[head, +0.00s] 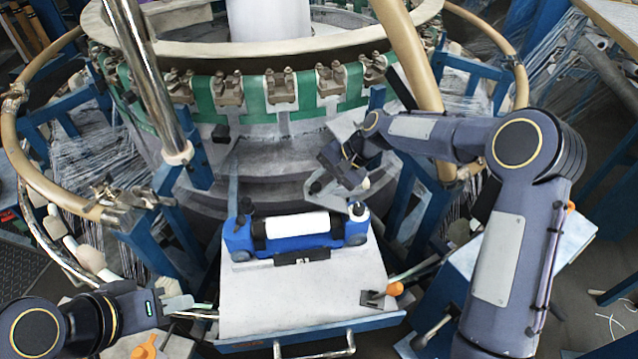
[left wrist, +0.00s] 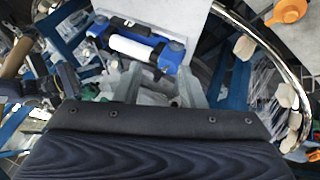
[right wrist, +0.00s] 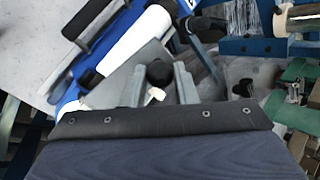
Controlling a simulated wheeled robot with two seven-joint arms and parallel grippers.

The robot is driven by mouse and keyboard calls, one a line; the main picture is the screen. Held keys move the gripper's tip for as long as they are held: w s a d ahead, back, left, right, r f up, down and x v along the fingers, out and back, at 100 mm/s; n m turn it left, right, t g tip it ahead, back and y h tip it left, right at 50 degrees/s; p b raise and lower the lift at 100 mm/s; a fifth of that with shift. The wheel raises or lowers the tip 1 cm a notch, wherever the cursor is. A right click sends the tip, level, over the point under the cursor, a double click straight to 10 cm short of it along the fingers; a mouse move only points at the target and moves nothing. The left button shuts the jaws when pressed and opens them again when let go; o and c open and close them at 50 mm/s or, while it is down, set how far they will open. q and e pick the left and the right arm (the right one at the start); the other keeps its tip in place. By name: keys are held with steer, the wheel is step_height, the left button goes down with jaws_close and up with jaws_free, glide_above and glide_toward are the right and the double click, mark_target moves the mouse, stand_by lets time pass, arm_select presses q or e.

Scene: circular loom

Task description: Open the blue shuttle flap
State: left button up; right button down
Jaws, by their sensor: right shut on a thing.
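The blue shuttle (head: 342,230), with a white roll (head: 297,224) along its middle, lies on the white board. A black knob (head: 357,209) stands at its right end, and another black knob (head: 246,206) at its left end. My right gripper (head: 343,190) is just above the right end. In the right wrist view the black knob (right wrist: 160,73) shows between its fingers, and the gripper looks shut on it; exact contact is hard to see. I cannot make out a raised flap. My left gripper (head: 187,308) is open and empty, left of the board.
The white board (head: 300,300) has free room in front of the shuttle; a black bar (head: 302,257) lies close before it. A small dark clip (head: 372,298) is at its right edge. The loom ring (head: 250,95) rises behind. An orange knob (left wrist: 286,12) is near my left gripper.

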arm_select(q)
steer(key=shift+w, duration=0.2)
steer(key=c, duration=0.4)
steer(key=shift+n+t+y, duration=0.7)
steer(key=w+f, duration=0.1)
steer(key=w, duration=0.1)
steer(key=w+a+f, duration=0.1)
steer(key=w, duration=0.5)
steer(key=shift+a+f, duration=0.2)
steer(key=shift+f, duration=0.2)
jaws_close()
steer(key=w+d+f+n+t+h, duration=0.1)
steer(key=w+d+f+t, duration=0.15)
steer(key=w, duration=0.35)
steer(key=w+d+f+n+t+h, duration=0.1)
steer(key=w+d+f+h, duration=0.1)
steer(key=w+d+f, duration=0.3)
steer(key=w+d+n+t+h, duration=0.2)
steer(key=w+d+n, duration=0.1)
steer(key=w+d, duration=0.2)
steer(key=w+d+f+n+t+h, duration=0.1)
steer(key=w+d+n+t, duration=0.2)
steer(key=d, duration=0.7)
steer(key=shift+w+h, duration=0.4)
steer(key=shift+w, duration=0.7)
